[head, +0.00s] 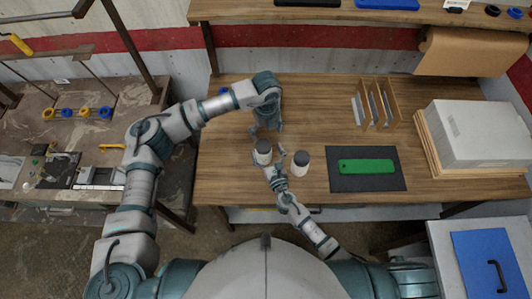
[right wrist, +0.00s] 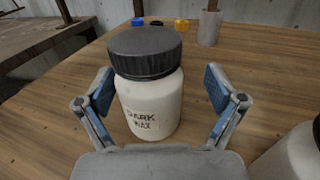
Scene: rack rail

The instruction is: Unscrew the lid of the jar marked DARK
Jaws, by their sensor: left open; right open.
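The jar marked DARK WAX (right wrist: 152,108) is white and upright, with its dark ribbed lid (right wrist: 145,50) on, in the right wrist view. In the head view this jar (head: 263,158) stands on the wooden bench near its front edge. My right gripper (right wrist: 160,92) is open, its blue-padded fingers spread either side of the jar body with visible gaps. In the head view, my right gripper (head: 272,167) comes in from the front. My left gripper (head: 267,132) is open and points down just behind the jar and its lid; its exact gap to the lid is unclear.
A second dark-lidded white jar (head: 301,164) stands close to the right; its edge shows in the right wrist view (right wrist: 294,155). Farther right are a dark mat (head: 338,184) with a green object (head: 367,166), a wooden divider rack (head: 372,105) and a white stack (head: 478,130).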

